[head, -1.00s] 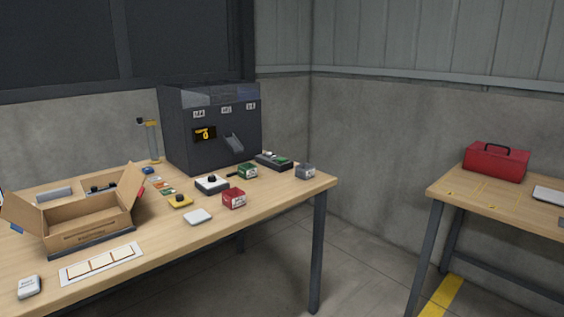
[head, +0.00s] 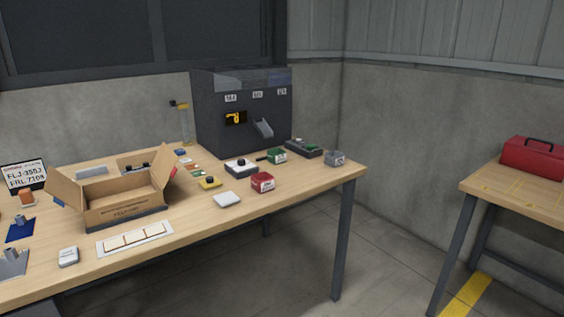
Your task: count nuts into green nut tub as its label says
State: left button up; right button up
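The green nut tub (head: 277,156) stands on the wooden table in front of the dark feeder machine (head: 243,115). It has a white label that is too small to read. No nuts can be made out. A red tub (head: 262,182) stands nearer the front edge, and a grey tub (head: 335,158) stands at the right corner. Neither of my grippers is in view.
An open cardboard box (head: 124,211) stands on the left part of the table (head: 190,222). A white device with a black knob (head: 240,167), a yellow button box (head: 210,182) and a white pad (head: 226,199) lie between. A red toolbox (head: 533,157) sits on another table.

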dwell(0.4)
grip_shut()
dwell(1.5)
